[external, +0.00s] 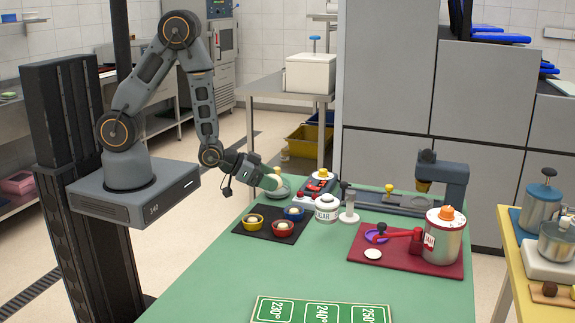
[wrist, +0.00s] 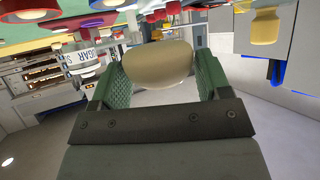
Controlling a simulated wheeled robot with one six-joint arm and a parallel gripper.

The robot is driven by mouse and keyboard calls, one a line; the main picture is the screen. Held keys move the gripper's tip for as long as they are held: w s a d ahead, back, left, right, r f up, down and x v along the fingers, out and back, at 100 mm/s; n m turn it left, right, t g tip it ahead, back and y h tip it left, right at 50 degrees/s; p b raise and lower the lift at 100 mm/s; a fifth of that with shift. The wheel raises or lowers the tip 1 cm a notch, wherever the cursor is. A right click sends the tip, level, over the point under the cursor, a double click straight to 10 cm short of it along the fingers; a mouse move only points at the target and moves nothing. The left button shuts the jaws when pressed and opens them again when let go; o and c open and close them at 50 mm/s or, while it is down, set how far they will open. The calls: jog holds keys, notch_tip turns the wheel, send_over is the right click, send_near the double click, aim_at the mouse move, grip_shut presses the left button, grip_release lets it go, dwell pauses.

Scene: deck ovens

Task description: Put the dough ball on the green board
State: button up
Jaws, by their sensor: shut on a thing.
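My gripper (external: 268,181) is at the far left edge of the green table in the external view. In the wrist view its green fingers (wrist: 153,80) are shut on a smooth cream dough ball (wrist: 158,65), one finger on each side. The ball is mostly hidden or too small to make out in the external view. A green board (external: 322,311) with white-framed cards marked 230, 240 and 250 lies flat at the near edge of the table, far from my gripper. Its lower part is cut off by the frame.
Yellow, red and blue bowls with pale contents stand on a black mat (external: 250,236). A sugar jar (external: 327,209) is beside them. A red tray (external: 442,267) holds a canister and a red tool at right. The table (external: 225,280) is clear between mat and board.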

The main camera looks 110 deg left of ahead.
aim_at(267, 211)
jog(key=shift+f, duration=3.55)
jog(key=shift+f, duration=0.15)
jog(key=o, duration=0.9)
jog(key=shift+r, duration=0.3)
jog(key=shift+s+d, duration=0.15)
jog(key=shift+s, duration=0.15)
jog(key=v, duration=0.1)
jog(key=p+v, duration=0.1)
jog(key=v, duration=0.1)
jog(key=shift+r, duration=0.35)
jog(key=p+v, duration=0.3)
jog(key=p, duration=0.2)
jog(key=shift+s+d+p, duration=0.1)
jog(key=shift+s+p, duration=0.1)
jog(key=shift+p, duration=0.15)
